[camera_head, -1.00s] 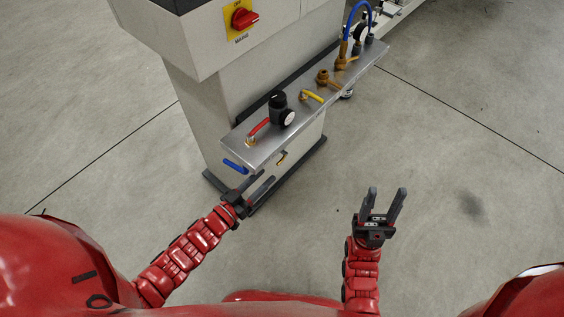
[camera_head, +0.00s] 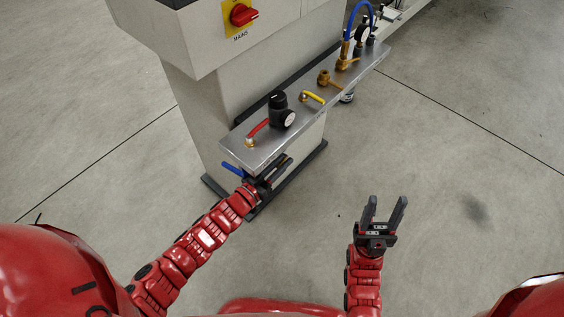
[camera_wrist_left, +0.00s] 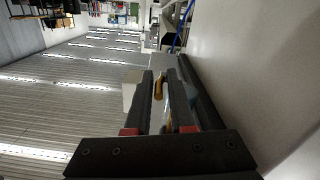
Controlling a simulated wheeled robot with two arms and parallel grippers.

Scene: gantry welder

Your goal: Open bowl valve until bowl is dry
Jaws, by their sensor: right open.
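A small yellow lever (camera_wrist_left: 158,88) shows between the fingers of my left gripper in the left wrist view, with a gap around it; I cannot tell whether it is the bowl valve. My left gripper (camera_head: 281,166) is open, just under the front edge of the metal shelf (camera_head: 262,152). It hides what hangs there in the head view. A blue lever (camera_head: 232,169) sticks out under the shelf's left end. A black regulator with a white gauge (camera_head: 282,112) stands on the shelf; no bowl is clearly visible below it. My right gripper (camera_head: 378,222) is open and empty over the floor.
On the shelf are a red-handled valve (camera_head: 258,130), a yellow-handled valve (camera_head: 313,97) and brass fittings (camera_head: 326,79). The machine cabinet (camera_head: 205,100) stands behind, with a red mains switch (camera_head: 241,14). The floor (camera_head: 460,200) at right is clear.

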